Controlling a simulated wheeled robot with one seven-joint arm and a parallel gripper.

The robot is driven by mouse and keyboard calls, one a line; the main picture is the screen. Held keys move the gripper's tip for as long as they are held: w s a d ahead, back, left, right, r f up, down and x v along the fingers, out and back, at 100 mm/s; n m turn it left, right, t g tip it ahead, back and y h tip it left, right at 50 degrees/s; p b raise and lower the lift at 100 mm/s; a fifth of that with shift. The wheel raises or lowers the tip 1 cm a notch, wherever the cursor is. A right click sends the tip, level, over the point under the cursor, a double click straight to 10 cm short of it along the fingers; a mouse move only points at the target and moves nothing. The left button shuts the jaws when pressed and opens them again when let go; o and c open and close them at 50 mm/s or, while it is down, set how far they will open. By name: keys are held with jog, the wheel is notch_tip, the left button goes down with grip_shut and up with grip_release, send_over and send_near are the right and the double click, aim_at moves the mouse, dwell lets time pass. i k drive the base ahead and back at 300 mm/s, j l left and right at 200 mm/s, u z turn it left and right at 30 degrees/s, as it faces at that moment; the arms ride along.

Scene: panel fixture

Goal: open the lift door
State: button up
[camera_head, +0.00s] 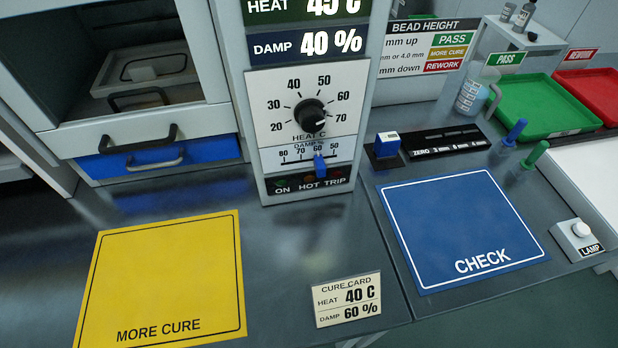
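A grey cabinet (207,50) stands at the upper left. My gripper is not in view.
A blue drawer (205,152) with a grey handle sits below the panel. A control column (262,120) with a heat dial (310,113) and a blue damp slider (320,165) stands right of the cabinet. Yellow (165,275) and blue (455,225) mats lie flat in front.

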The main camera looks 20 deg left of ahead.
aim_at(112, 134)
jog(key=u, duration=1.45)
jog(key=i+j+z, duration=0.1)
jog(key=j+z, duration=0.3)
jog(key=j, duration=0.55)
